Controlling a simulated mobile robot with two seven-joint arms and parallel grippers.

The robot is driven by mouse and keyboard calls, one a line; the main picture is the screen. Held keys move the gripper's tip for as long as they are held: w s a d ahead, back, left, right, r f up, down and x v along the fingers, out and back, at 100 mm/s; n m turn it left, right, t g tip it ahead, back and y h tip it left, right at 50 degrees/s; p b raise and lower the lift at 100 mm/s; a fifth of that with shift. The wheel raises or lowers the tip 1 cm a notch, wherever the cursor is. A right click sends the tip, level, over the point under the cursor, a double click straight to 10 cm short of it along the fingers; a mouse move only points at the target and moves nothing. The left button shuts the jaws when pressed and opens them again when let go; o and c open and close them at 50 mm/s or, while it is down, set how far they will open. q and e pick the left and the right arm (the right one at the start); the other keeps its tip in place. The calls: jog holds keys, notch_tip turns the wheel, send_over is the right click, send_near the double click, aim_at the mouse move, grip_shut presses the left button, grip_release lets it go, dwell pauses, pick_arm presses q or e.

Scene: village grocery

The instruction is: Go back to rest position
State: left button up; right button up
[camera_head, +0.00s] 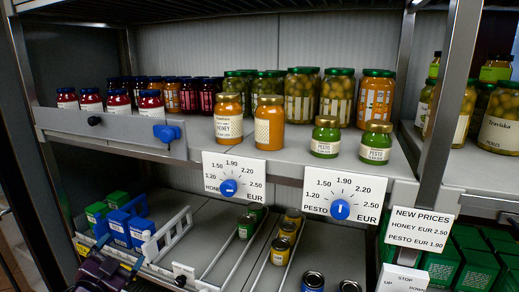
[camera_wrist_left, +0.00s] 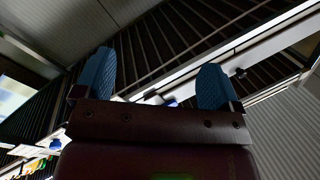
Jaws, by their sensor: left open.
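My left gripper (camera_head: 117,256) is at the lower left of the head view, in front of the lower shelf's left part. In the left wrist view its two blue fingers stand wide apart, with nothing held in the gap (camera_wrist_left: 155,82). My right gripper is in neither view.
The upper shelf (camera_head: 290,156) holds jars of honey (camera_head: 228,128), pesto (camera_head: 325,148) and other goods. Blue boxes (camera_head: 140,231) stand close by my left gripper.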

pick_arm(q)
jog(key=s+d+f+n+g+y, duration=0.1)
jog(key=s+d+f+n+g, duration=0.1)
jog(key=s+f, duration=1)
jog(key=s+d+f+n+g+y, duration=0.1)
jog(key=s+d+f+n+g, duration=0.2)
jog(key=s+f, duration=1)
jog(key=s+n+g, duration=0.1)
jog(key=n, duration=0.1)
jog(key=shift+n+g, duration=0.3)
jog(key=shift+g, duration=0.1)
